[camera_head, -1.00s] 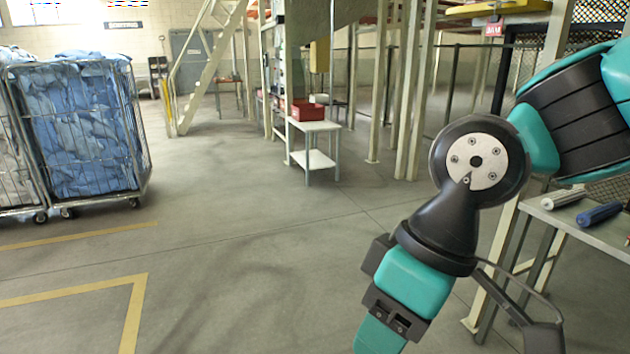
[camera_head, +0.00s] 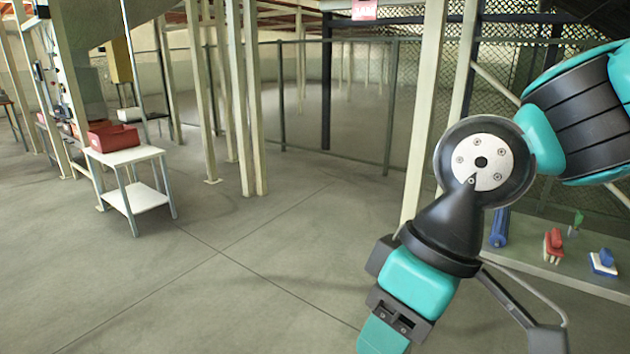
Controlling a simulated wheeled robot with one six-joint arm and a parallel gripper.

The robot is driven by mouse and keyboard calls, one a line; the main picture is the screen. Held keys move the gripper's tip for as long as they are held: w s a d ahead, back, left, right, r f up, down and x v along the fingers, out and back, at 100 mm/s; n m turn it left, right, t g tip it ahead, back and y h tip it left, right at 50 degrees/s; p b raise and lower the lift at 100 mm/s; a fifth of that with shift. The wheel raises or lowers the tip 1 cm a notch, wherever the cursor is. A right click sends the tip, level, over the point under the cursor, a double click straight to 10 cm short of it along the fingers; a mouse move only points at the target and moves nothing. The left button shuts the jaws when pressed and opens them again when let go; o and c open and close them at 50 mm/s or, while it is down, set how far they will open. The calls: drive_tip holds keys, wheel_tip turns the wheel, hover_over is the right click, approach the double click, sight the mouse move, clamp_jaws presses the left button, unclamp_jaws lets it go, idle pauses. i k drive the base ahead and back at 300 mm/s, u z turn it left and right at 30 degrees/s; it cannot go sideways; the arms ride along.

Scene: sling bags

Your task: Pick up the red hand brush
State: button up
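The red hand brush (camera_head: 554,243) lies on a grey table (camera_head: 545,268) at the right, with pale bristles at its near end. My arm hangs in front, to the left of the brush, and hides the left part of the table. The arm runs down out of the bottom of the picture, so my gripper's fingers are not in view.
On the same table are a blue-and-white brush (camera_head: 603,262), a small green item (camera_head: 577,222) and a blue roll (camera_head: 500,228). A white side table (camera_head: 125,155) with a red bin (camera_head: 113,138) stands left. Pale posts and mesh fence are behind; the middle floor is clear.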

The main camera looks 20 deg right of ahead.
sight(553, 243)
drive_tip(key=z, duration=1)
drive_tip(key=i, duration=1.1)
drive_tip(key=z, duration=1.2)
drive_tip(key=i, duration=0.4)
drive_tip(key=z, duration=0.05)
